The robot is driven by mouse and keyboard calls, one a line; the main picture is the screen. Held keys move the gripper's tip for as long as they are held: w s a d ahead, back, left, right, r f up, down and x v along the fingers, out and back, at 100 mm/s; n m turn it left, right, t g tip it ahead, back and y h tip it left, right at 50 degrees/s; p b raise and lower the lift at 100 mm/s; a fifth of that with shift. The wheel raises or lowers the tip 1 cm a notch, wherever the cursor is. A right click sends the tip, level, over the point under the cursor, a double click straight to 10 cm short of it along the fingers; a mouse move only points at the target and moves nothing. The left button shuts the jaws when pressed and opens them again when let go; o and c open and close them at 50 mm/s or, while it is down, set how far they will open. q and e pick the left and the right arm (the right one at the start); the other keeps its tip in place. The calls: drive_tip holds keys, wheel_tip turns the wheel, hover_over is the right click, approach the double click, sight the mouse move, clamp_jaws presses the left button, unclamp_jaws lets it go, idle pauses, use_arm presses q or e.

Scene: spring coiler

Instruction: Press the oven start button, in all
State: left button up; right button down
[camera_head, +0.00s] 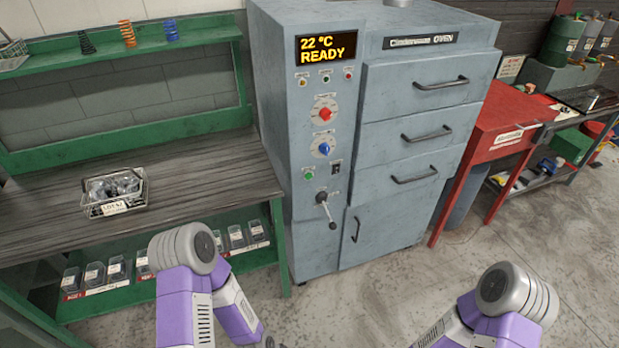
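The grey oven (335,225) stands in the middle, with its control panel on the left part of its front. Its display (326,48) reads "22 °C READY". A green button (309,173) sits low on the panel, left of a black rocker switch (336,167). I cannot read the label by the green button. A red knob (324,113) and a blue knob (324,149) are above it, and a lever (327,210) is below. My two arms show at the bottom, well short of the panel. Both grippers are out of view below the frame.
A wooden bench (200,170) with a wire basket (115,190) of dark parts is on the left. Small bins stand on its lower shelf. A red table (495,125) is right of the oven. Bare floor (400,290) lies in front of the oven.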

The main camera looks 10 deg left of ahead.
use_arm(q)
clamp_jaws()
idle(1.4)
